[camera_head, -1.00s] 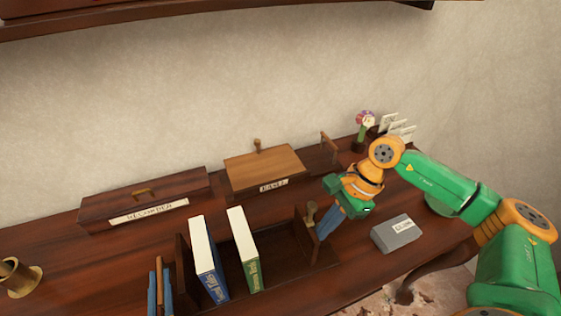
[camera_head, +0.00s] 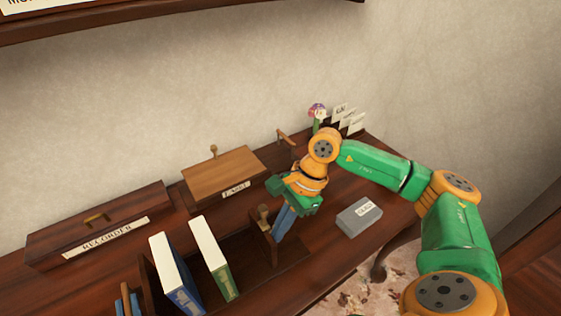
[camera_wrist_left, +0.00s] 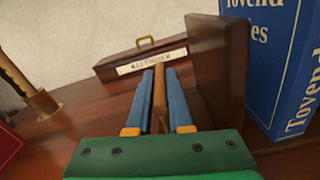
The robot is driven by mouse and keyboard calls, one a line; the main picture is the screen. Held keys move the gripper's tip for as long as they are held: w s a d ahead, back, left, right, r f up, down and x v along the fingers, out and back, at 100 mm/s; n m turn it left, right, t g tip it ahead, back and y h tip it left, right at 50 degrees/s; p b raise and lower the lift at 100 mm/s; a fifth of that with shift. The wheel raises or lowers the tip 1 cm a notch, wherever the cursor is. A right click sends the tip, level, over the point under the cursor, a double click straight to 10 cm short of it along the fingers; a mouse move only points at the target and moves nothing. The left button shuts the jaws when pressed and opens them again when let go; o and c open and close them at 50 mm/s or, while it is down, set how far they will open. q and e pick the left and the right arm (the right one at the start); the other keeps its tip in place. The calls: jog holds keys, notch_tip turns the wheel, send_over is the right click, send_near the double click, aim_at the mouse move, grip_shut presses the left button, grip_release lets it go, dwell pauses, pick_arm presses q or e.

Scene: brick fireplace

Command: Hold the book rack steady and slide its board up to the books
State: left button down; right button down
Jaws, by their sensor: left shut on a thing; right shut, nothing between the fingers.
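The dark book rack (camera_head: 290,258) holds a blue book (camera_head: 176,275) and a green book (camera_head: 214,258) near its left end panel (camera_wrist_left: 215,65).
A recorder box (camera_head: 100,225) and a lidded wooden box (camera_head: 222,173) stand behind the rack. A grey box (camera_head: 359,217) lies right of my right gripper. A flower vase (camera_head: 316,120) and cards (camera_head: 345,118) stand at the back. A brass object (camera_wrist_left: 40,100) is left of my left gripper.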

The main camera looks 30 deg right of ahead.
pick_arm(q)
jog(key=shift+d, duration=0.1)
pick_arm(e)
jog(key=shift+w+a, duration=0.1)
jog(key=shift+a, duration=1.95)
jog(key=shift+a, duration=2.05)
jog(key=shift+w+a, duration=0.15)
jog(key=shift+a, duration=1.9)
jog(key=shift+a, duration=1.95)
